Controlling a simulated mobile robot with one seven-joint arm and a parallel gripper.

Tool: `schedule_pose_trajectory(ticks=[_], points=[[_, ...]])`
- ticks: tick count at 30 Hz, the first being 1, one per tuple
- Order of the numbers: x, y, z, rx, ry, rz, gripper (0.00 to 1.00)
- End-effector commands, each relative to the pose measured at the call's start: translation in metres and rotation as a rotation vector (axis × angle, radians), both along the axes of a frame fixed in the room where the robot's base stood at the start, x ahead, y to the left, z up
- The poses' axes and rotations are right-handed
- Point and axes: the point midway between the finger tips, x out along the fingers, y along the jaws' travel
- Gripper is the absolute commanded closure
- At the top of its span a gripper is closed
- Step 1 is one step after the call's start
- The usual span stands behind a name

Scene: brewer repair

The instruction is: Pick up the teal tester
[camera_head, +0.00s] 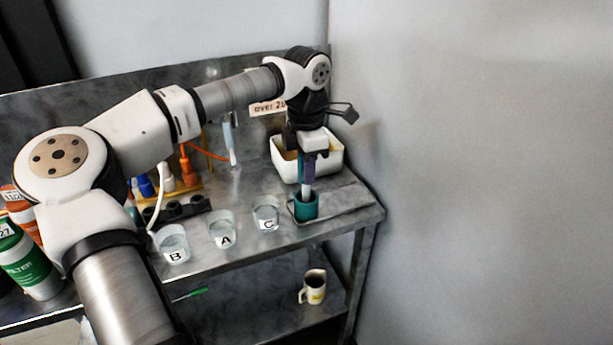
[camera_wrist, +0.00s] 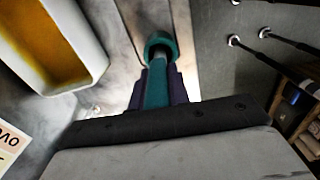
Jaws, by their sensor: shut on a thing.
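The teal tester (camera_wrist: 157,88) is upright between the dark purple fingers of my gripper (camera_wrist: 165,82), which is shut on it. In the head view my gripper (camera_head: 308,172) points down at the right end of the bench, and the tester (camera_head: 301,165) shows as a narrow teal strip. Its pale lower shaft (camera_head: 307,191) runs down to a teal cup-shaped holder (camera_head: 306,209), also seen beyond the fingers in the wrist view (camera_wrist: 160,42). The lower end appears to be inside the holder; the exact depth is hidden.
A white basin (camera_head: 334,160) with brown contents stands just behind my gripper. Beakers marked B (camera_head: 173,246), A (camera_head: 221,230) and C (camera_head: 266,214) stand to the left. A mug (camera_head: 313,288) is on the lower shelf. A wall (camera_head: 470,150) bounds the right side.

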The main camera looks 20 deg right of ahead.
Motion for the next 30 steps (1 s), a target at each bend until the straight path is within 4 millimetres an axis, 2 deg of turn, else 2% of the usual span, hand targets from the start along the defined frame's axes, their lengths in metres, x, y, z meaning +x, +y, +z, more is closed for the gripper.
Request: schedule_pose_trajectory(ticks=[5,18,22,30], points=[[0.0,0.0,0.034,0.0,-0.004,0.0,1.0],[0.0,-0.001,0.148,-0.002,-0.002,0.001,1.0],[0.0,-0.001,0.167,-0.001,-0.001,-0.001,1.0],[0.0,0.0,0.189,0.0,0.001,-0.001,1.0]])
